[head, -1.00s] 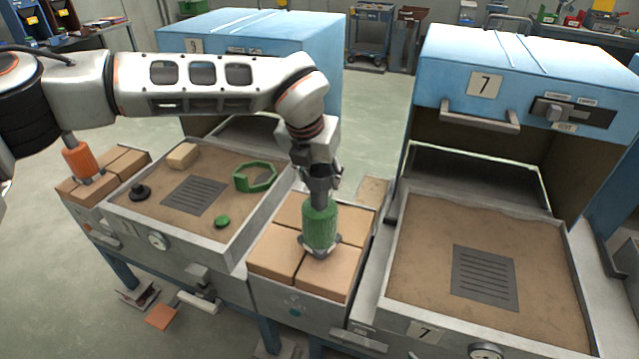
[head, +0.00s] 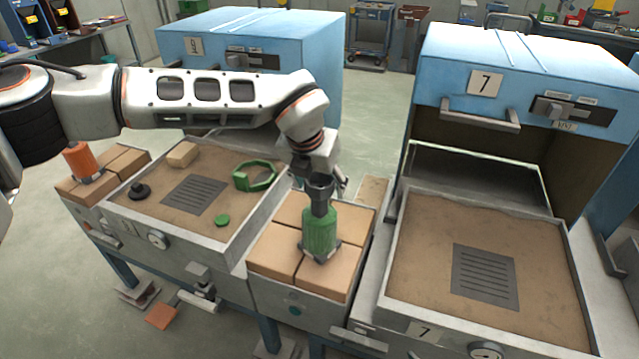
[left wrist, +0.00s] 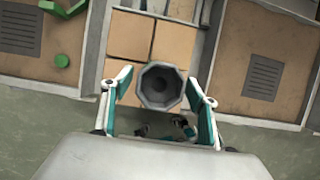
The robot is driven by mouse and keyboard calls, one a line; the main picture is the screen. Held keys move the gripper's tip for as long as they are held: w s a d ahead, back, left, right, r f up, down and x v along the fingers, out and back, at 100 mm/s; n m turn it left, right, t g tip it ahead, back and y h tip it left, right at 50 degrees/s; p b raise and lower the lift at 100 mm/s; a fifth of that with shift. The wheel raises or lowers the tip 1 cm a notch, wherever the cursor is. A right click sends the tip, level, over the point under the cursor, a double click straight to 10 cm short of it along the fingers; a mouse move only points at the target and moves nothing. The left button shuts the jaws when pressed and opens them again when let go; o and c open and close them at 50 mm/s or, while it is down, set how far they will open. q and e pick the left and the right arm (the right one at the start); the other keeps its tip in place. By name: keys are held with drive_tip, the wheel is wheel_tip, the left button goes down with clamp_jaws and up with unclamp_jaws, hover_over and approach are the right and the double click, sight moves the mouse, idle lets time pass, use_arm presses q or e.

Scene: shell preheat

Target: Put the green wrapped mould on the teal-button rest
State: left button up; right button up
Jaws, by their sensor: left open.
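The green wrapped mould (head: 319,232) stands upright on the brick-topped rest (head: 270,287), which has a teal button (head: 295,310) on its front. Its grey funnel-like top (head: 320,188) is clear of the fingers. In the left wrist view I look down into this dark octagonal mouth (left wrist: 160,86). My left gripper (head: 326,172) is open, just behind and above the mould's top. In the left wrist view its fingers spread to either side of the mouth, with gaps showing. The lower fingers are partly hidden in the head view. My right gripper is not in view.
An orange wrapped mould (head: 80,160) stands on the far-left brick rest. The left sand tray (head: 150,216) holds a green ring clamp (head: 254,177), a green disc, a black knob and a brick. Oven 7's sand tray (head: 420,270) at right is empty.

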use_arm(q)
drive_tip(key=v, duration=1.2)
drive_tip(key=shift+b, duration=0.3)
